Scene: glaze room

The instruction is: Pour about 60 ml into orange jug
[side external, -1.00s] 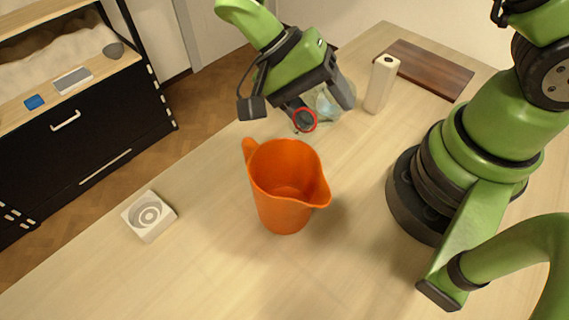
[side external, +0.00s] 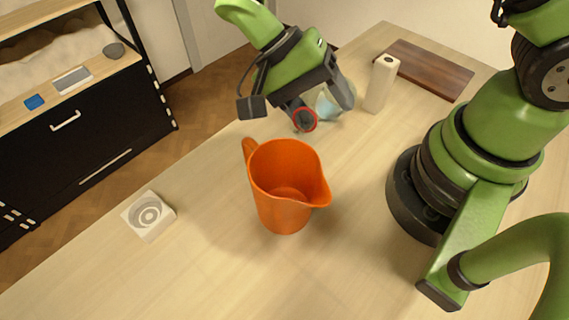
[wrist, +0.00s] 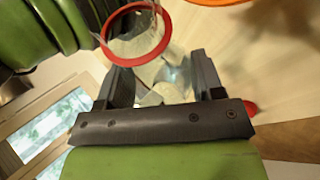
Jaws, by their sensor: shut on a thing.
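The orange jug (side external: 283,198) stands upright on the pale table in the side view, open at the top, with its spout to the right and handle to the back left. No liquid can be made out inside it. My gripper (side external: 325,100) is behind the jug, shut on a clear vessel (side external: 327,106) with a red rim (side external: 305,119). The vessel is tilted, its rim towards the jug but apart from it. In the wrist view the clear vessel (wrist: 170,76) sits between both fingers, and the jug's edge (wrist: 248,2) shows at the top. The liquid level is unclear.
A white upright block (side external: 381,84) stands right of my gripper, near a dark wooden board (side external: 425,69). A white square piece with rings (side external: 148,216) lies at the left table edge. The table in front of the jug is clear. A black cabinet (side external: 85,135) stands at left.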

